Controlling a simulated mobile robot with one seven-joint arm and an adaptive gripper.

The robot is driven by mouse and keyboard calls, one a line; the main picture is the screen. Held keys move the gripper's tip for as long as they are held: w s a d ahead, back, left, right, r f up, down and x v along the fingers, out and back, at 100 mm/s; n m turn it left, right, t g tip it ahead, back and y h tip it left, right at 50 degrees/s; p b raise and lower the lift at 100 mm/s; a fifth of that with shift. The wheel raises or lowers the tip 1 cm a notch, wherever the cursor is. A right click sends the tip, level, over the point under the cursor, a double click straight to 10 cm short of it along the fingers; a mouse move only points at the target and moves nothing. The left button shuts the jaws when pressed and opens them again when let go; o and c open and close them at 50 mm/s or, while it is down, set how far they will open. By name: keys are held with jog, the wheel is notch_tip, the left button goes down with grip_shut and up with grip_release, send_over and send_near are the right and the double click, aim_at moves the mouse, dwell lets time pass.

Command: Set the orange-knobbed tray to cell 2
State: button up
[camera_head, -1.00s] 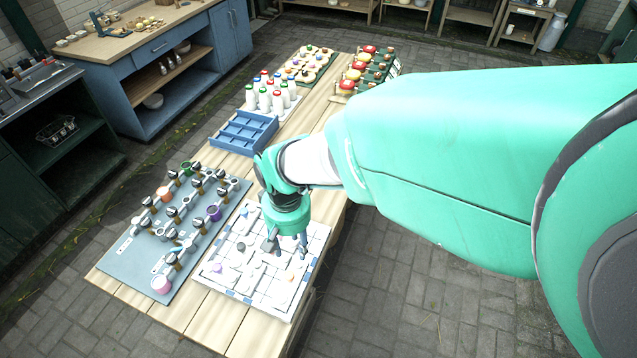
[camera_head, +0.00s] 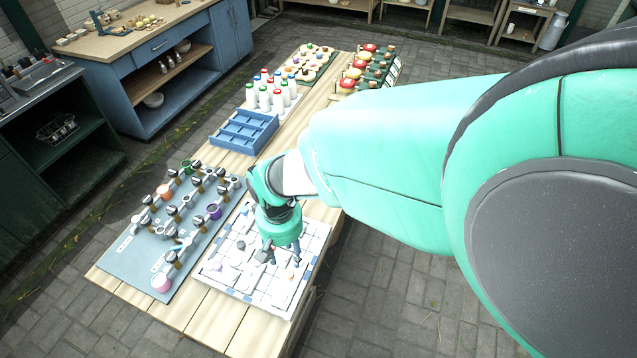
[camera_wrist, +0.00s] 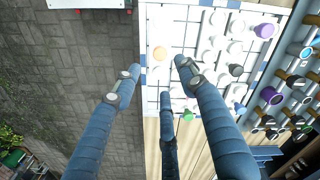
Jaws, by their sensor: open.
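The orange-knobbed tray shows its small pale orange knob (camera_wrist: 160,53) near the upper middle of the wrist view. It lies close to one edge of the white gridded board (camera_wrist: 149,78). In the head view its knob (camera_head: 290,273) is just beyond my gripper's fingers, and much of the tray merges with the white board. My gripper (camera_wrist: 157,78) is open and empty above the board, fingers spread, with the orange knob just past the gap between the two upper fingertips. I cannot make out which cell is cell 2.
Other white pieces with purple (camera_wrist: 264,31), dark grey (camera_wrist: 236,70) and green (camera_wrist: 188,115) knobs sit on the board. A grey panel (camera_head: 130,258) with valves is beside it. A blue divided crate (camera_head: 245,133) and bottles (camera_head: 265,97) stand farther along the table.

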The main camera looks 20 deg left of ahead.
aim_at(289, 273)
notch_tip(289, 273, down, 11)
jog(key=shift+r+b, duration=0.1)
jog(key=shift+b, duration=0.55)
grip_shut()
